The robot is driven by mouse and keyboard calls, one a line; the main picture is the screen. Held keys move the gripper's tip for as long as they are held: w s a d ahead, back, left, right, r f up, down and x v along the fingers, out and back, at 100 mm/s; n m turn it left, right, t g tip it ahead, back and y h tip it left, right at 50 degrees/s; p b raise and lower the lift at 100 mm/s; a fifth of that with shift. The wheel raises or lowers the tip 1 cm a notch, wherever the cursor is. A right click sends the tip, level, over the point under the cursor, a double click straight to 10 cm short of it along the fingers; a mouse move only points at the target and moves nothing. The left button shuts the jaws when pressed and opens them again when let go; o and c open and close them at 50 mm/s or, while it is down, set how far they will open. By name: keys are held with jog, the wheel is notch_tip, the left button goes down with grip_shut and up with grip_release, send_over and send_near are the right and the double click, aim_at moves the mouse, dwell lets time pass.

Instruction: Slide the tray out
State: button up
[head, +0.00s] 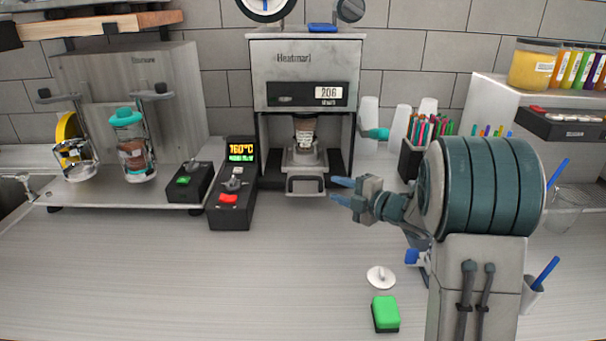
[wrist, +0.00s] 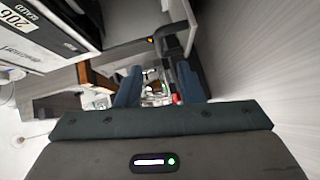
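A dark cup with a label (head: 305,132) stands upright in the tray. My gripper (head: 334,190) is just right of the handle, its blue fingers pointing left. In the wrist view the fingers (wrist: 158,88) are apart. No grip on the handle shows; the small shapes between the fingers are unclear.
A control box (head: 230,205) with a red switch and temperature display stands left of the sealer. A pen holder (head: 411,158) stands to the right. A white round lid (head: 381,277) and a green-topped block (head: 385,313) lie in front. The counter before the tray is clear.

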aim_at(309, 179)
jog(key=p+x, duration=0.3)
jog(key=x, duration=1)
jog(key=shift+w+a, duration=0.1)
jog(key=shift+a, duration=0.25)
jog(key=shift+c, duration=0.2)
grip_shut()
jog(key=shift+f, duration=0.1)
